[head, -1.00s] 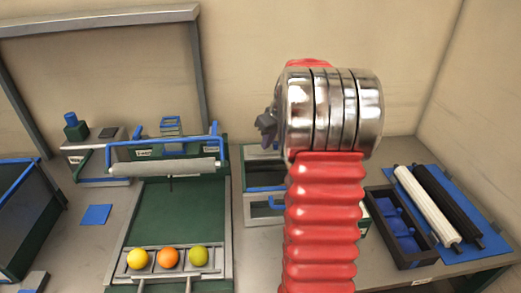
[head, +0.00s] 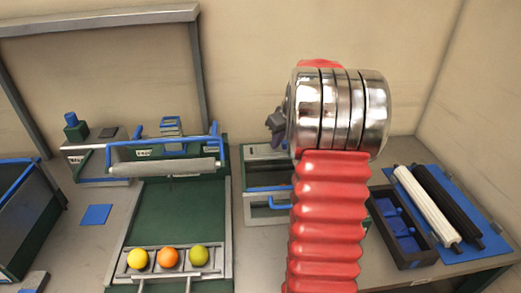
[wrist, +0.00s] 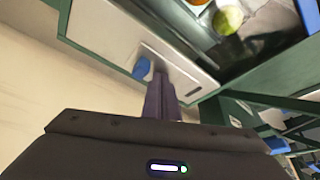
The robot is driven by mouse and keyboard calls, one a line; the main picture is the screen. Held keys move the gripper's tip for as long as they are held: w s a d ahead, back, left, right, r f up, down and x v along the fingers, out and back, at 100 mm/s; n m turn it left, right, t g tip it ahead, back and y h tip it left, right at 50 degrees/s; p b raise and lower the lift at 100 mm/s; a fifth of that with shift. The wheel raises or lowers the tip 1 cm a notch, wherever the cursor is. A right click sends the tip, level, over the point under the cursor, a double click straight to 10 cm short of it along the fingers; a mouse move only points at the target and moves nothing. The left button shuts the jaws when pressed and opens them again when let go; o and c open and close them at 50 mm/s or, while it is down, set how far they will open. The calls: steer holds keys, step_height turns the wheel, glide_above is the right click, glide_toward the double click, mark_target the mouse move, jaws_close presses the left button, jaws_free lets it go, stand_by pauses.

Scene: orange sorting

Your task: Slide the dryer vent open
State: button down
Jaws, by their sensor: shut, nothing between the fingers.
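In the wrist view, my gripper (wrist: 160,85) is shut, its dark fingers together and empty. The fingertips are right beside a blue knob (wrist: 142,68) at a slot in a pale panel, which looks like the vent slider; I cannot tell whether they touch. The pale panel (wrist: 105,35) has a green frame. In the head view, part of my gripper (head: 275,125) shows left of my wrist, above a grey-and-green box (head: 264,165), perhaps the dryer. My arm hides much of that box, and the knob does not show there.
A green tray (head: 180,215) holds a yellow, an orange and a green fruit at its front. A roller (head: 165,166) crosses its back. At the right are a dark bin (head: 401,240) and two rollers on a blue mat (head: 480,234). The wall is close behind.

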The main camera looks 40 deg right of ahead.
steer(key=shift+s+d+f, duration=0.15)
steer(key=shift+s+d, duration=0.65)
steer(key=shift+d, duration=0.25)
steer(key=shift+s+d+f, duration=0.2)
steer(key=shift+s+d, duration=0.6)
steer(key=shift+d, duration=0.25)
steer(key=shift+s+d+f, duration=0.15)
steer(key=shift+s+d, duration=0.65)
steer(key=shift+d, duration=0.25)
step_height(320, 180, up, 8)
steer(key=shift+w+a+f, duration=0.2)
steer(key=shift+w+a, duration=0.1)
steer(key=shift+w, duration=0.15)
stand_by(0.4)
